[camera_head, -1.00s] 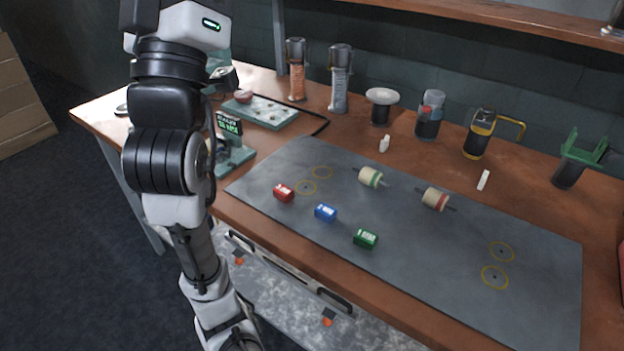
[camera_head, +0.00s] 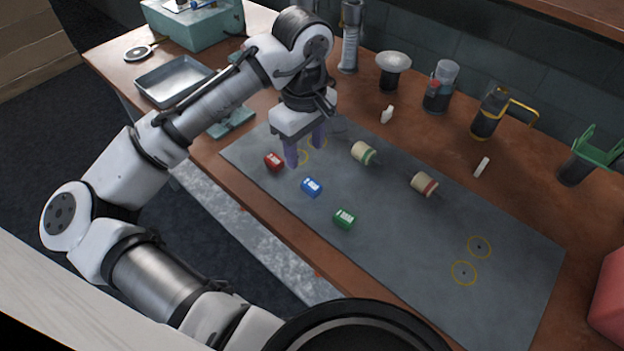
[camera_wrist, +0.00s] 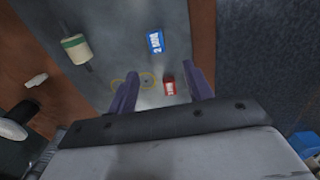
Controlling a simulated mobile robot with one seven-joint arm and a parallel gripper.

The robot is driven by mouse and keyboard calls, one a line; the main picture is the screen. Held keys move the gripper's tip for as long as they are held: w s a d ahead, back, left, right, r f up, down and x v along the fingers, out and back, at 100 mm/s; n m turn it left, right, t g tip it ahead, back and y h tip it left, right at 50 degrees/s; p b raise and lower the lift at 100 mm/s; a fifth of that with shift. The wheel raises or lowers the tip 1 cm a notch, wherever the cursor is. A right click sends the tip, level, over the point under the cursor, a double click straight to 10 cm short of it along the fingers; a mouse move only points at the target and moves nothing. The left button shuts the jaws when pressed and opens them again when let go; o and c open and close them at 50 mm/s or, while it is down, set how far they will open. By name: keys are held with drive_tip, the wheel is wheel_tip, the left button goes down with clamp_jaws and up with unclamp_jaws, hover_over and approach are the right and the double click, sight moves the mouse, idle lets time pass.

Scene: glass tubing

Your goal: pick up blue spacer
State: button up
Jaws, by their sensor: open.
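The blue spacer (camera_head: 311,187) is a small blue block with a white label, lying on the grey mat (camera_head: 400,260) between a red block (camera_head: 274,161) and a green block (camera_head: 344,219). My gripper (camera_head: 305,152) is above the mat, up and left of the blue spacer, with its purple fingers pointing down. In the wrist view the blue spacer (camera_wrist: 155,42) lies ahead of the open fingers (camera_wrist: 161,90), near the top of the picture. The red block (camera_wrist: 168,86) shows close to the right finger. Nothing is held between the fingers.
Two cream spools, one with a green band (camera_head: 363,152) and one with a red band (camera_head: 424,184), lie right of the blocks. Several containers stand along the back, including a yellow-handled one (camera_head: 490,112). The mat's right half is mostly clear, with yellow rings (camera_head: 464,272).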

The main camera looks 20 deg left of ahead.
hover_over(311, 184)
drive_tip(key=f, duration=0.2)
drive_tip(key=a+f, duration=0.1)
drive_tip(key=f, duration=0.1)
drive_tip(key=shift+f, duration=0.25)
drive_tip(key=shift+d+f+p, duration=0.2)
drive_tip(key=shift+f+p, duration=0.1)
drive_tip(key=shift+f, duration=0.6)
drive_tip(key=shift+d+f+p, duration=0.15)
drive_tip(key=shift+f+p, duration=0.15)
drive_tip(key=shift+f, duration=0.55)
drive_tip(key=shift+d+f+p, duration=0.2)
drive_tip(key=shift+f+p, duration=0.1)
drive_tip(key=shift+f, duration=0.6)
drive_tip(key=shift+c, duration=0.4)
drive_tip(key=c, duration=1)
